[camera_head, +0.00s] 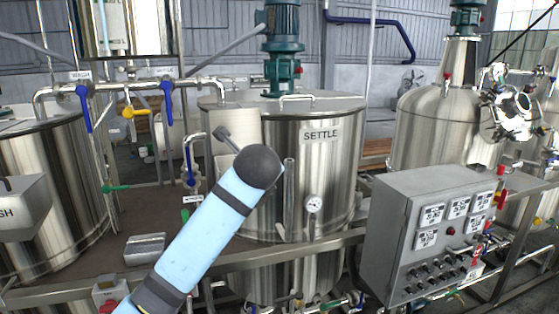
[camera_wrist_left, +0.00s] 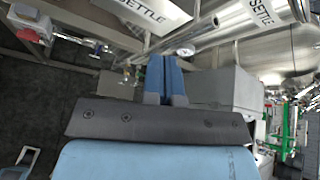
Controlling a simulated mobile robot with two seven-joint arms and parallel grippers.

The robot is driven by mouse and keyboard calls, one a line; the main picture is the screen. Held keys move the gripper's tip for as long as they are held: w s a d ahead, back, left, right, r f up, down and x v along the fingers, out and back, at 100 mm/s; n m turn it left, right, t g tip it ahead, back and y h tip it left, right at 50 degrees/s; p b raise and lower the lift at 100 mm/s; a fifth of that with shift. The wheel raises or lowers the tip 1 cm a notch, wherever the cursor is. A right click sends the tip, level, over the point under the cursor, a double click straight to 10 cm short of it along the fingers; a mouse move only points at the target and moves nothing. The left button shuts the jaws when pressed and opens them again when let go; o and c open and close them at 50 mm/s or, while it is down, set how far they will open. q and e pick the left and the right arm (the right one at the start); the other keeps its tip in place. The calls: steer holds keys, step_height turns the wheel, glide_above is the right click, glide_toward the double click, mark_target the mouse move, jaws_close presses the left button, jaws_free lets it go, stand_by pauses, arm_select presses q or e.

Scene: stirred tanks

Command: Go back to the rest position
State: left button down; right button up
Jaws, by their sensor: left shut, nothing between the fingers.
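My left arm (camera_head: 205,235), light blue with dark bands, reaches in from the lower left of the head view. It ends in a dark rounded joint (camera_head: 258,166) in front of the steel SETTLE tank (camera_head: 335,175). No gripper fingers show in the head view. In the left wrist view my left gripper (camera_wrist_left: 163,62) has its two blue fingers side by side, shut and empty. Beyond the fingers are pipework and a SETTLE label (camera_wrist_left: 150,10). My right gripper is in neither view.
A grey control box (camera_head: 385,230) with buttons stands right of the arm. A steel tank with blue-handled valves (camera_head: 84,108) above it is at left, and another tank (camera_head: 435,130) is at back right.

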arm_select(q)
steer(key=s+a+f+n+g+h, duration=0.15)
steer(key=s+f+n, duration=0.25)
steer(key=f, duration=0.7)
steer(key=s+a+f+n+h, duration=0.15)
steer(key=s+f+n, duration=0.25)
steer(key=f, duration=0.7)
steer(key=s+a+f+n+h, duration=0.15)
steer(key=s+f+n, duration=0.25)
steer(key=f, duration=0.8)
steer(key=s+a+f+n, duration=0.3)
steer(key=s+f+n, duration=0.1)
steer(key=s, duration=0.5)
steer(key=s+a+f+n, duration=0.3)
steer(key=s+f+n, duration=0.2)
steer(key=s, duration=0.4)
steer(key=s+a+f+n, duration=0.4)
steer(key=s+f, duration=0.2)
steer(key=s, duration=0.3)
steer(key=shift+f+n, duration=0.2)
steer(key=shift+n, duration=0.2)
